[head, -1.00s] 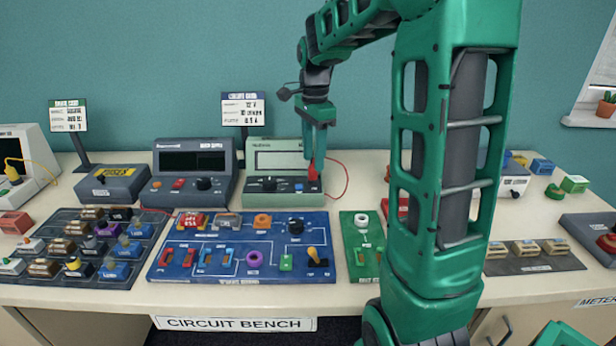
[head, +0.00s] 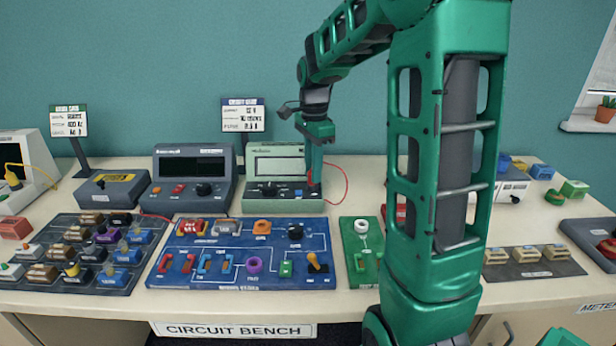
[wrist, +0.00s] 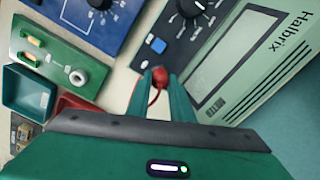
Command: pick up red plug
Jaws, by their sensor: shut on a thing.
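The red plug (wrist: 159,76) sits between the fingertips of my gripper (wrist: 160,84) in the wrist view, with its red wire trailing back between the fingers. In the head view my gripper (head: 315,180) points down at the front right of the pale green Halbrix meter (head: 276,205), and a bit of the red plug (head: 310,177) shows beside the fingers. The fingers are shut on the plug. The fingers partly hide it, and I cannot tell whether its lower end is in a socket. The red wire (head: 346,178) loops up to the right of the meter.
A grey power supply (head: 190,201) stands left of the meter. In front lie a blue circuit board (head: 215,243) and a green board (head: 347,252) with a white ring. A dark parts tray (head: 50,268) is at the left. My arm hides part of the bench at right.

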